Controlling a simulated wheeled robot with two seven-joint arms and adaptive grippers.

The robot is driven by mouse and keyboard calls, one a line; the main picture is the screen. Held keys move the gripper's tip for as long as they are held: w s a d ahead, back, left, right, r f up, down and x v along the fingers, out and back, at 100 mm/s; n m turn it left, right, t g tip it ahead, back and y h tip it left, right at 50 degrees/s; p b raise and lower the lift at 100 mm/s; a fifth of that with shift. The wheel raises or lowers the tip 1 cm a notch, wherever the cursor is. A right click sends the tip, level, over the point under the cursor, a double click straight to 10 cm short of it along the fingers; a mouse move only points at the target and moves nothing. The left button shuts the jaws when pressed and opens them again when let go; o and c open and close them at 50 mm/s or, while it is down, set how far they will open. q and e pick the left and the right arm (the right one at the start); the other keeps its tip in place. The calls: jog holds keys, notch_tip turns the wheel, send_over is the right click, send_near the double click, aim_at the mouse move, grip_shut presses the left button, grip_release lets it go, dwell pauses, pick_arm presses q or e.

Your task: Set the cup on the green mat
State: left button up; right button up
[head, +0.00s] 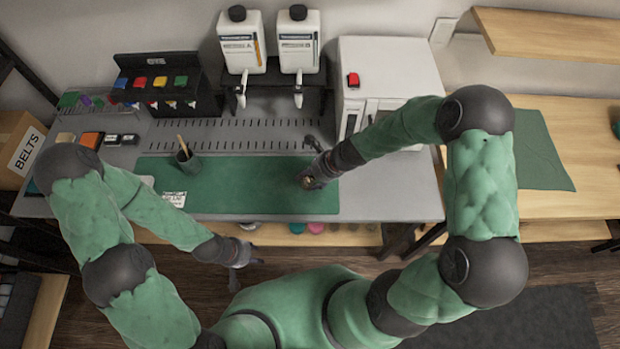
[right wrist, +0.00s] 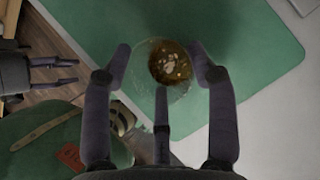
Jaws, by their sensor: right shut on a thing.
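A clear round cup (right wrist: 170,68) with brown contents and pale bits shows in the right wrist view, between the fingers of my right gripper (right wrist: 163,72). In the head view my right gripper (head: 314,181) is over the right end of the green mat (head: 255,190) and mostly hides the cup. The mat also shows in the right wrist view (right wrist: 260,45). I cannot tell whether the cup touches the mat. My left gripper (head: 246,264) is empty, its fingers apart, in front of the bench edge; it also shows in the right wrist view (right wrist: 72,72).
A dark green pot (head: 187,162) with a wooden stick stands on the mat's left part, beside a white label (head: 173,198). A white cabinet (head: 390,70) stands behind on the right. Two white bottles (head: 241,45) stand at the back. The mat's middle is clear.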

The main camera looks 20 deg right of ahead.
jog(key=shift+f, duration=0.1)
jog(key=o, duration=1.3)
jog(key=shift+f, duration=0.1)
jog(key=p+v, duration=0.5)
jog(key=v, duration=0.7)
jog(key=shift+p, duration=0.35)
